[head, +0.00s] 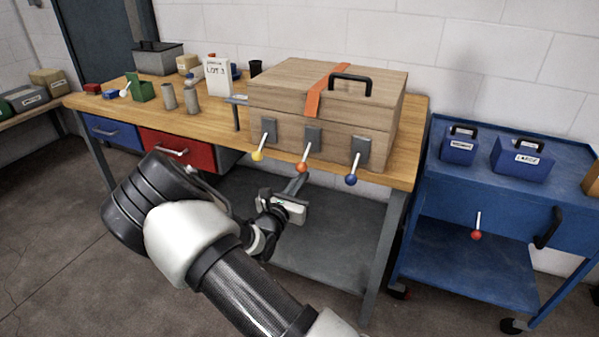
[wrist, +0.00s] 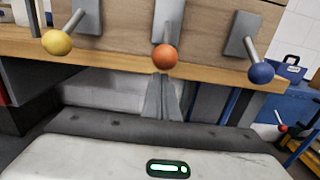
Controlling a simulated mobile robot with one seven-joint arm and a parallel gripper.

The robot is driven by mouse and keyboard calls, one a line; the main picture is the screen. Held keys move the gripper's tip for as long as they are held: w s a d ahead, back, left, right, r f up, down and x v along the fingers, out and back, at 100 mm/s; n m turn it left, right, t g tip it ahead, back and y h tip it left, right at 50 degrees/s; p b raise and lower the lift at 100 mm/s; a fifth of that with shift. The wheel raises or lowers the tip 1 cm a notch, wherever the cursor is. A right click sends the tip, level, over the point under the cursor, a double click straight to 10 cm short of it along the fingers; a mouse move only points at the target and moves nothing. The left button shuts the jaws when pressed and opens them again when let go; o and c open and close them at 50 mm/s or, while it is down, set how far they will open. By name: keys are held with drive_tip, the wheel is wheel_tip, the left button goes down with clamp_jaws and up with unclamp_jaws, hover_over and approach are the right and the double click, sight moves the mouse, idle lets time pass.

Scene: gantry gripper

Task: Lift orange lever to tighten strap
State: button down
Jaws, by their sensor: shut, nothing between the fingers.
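The orange lever (head: 303,166) hangs down from the front of a wooden crate, between a yellow lever (head: 258,155) and a blue lever (head: 351,179). An orange strap (head: 318,92) runs over the crate lid and down its front. In the wrist view the orange knob (wrist: 164,57) is centred just above my gripper (wrist: 161,80), with the yellow knob (wrist: 57,42) left and the blue knob (wrist: 261,72) right. My gripper is shut and empty, its fingertips just below the orange knob; I cannot tell whether they touch it.
The wooden crate (head: 277,102) stands on a workbench (head: 226,125), whose front edge is close behind the levers. A blue cart (head: 440,197) with another red-knobbed lever (head: 476,235) stands at the right. Bottles, boxes and a sign fill the bench's left side.

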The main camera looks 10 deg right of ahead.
drive_tip(key=shift+r+p, duration=2.75)
drive_tip(key=shift+r, duration=0.75)
drive_tip(key=shift+s+a+f, duration=0.2)
drive_tip(key=shift+s+f, duration=0.05)
drive_tip(key=shift+f, duration=0.1)
drive_tip(key=shift+s+a+f, duration=0.4)
drive_tip(key=shift+s+f, duration=0.05)
drive_tip(key=shift+s, duration=0.15)
drive_tip(key=p, duration=0.2)
approach(300, 165)
drive_tip(key=shift+x, duration=0.8)
